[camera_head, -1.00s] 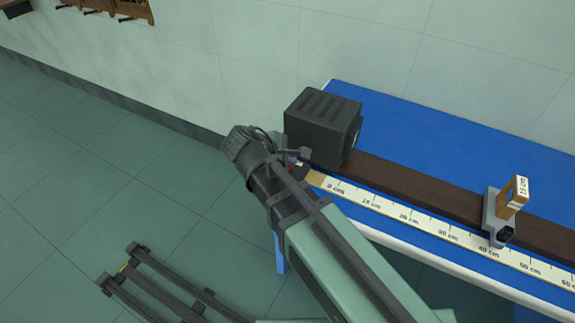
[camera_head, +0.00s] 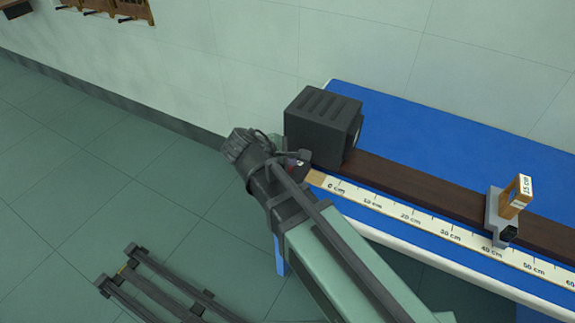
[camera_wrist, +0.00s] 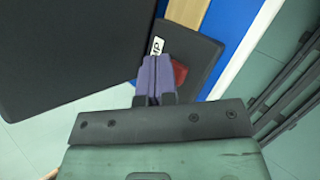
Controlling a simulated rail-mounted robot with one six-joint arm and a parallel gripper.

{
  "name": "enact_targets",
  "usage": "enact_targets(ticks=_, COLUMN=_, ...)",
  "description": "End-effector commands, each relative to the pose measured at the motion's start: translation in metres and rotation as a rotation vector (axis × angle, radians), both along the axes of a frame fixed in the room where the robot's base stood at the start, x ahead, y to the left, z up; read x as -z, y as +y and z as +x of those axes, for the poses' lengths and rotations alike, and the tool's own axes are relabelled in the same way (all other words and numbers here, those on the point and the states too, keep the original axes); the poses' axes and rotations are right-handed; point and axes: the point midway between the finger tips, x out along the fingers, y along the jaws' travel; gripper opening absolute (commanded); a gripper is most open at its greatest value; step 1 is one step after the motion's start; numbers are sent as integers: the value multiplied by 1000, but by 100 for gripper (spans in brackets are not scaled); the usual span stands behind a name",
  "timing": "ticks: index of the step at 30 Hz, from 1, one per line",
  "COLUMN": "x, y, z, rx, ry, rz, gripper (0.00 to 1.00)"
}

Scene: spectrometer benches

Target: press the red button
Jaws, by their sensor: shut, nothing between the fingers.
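The red button (camera_wrist: 180,73) shows in the wrist view as a small red patch on a dark control box (camera_wrist: 203,48) with a white label ending in "MP" (camera_wrist: 156,46). My gripper (camera_wrist: 155,62) is shut and empty, its purple fingers over the box and just left of the red button, covering part of it. I cannot tell whether the fingertips touch the button or box. In the head view my wrist hides most of the control box, beside the black lamp housing (camera_head: 322,128) at the left end of the blue bench.
The blue bench (camera_head: 420,130) carries a dark brown rail (camera_head: 420,190), a white centimetre scale (camera_head: 400,213) and a grey holder (camera_head: 497,220) with an orange block labelled 15 cm (camera_head: 516,196). The wall stands behind the bench.

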Motion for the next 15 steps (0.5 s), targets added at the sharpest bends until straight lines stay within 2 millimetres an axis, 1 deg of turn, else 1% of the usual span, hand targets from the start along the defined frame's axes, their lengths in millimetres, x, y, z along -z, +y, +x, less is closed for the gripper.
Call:
enact_targets(ticks=5, x=0, y=0, z=0, rx=0, ry=0, rz=0, gripper=0)
enact_targets(ticks=12, x=-14, y=0, z=0, rx=0, ry=0, rz=0, gripper=0)
enact_targets(ticks=15, x=-14, y=0, z=0, rx=0, ry=0, rz=0, gripper=0)
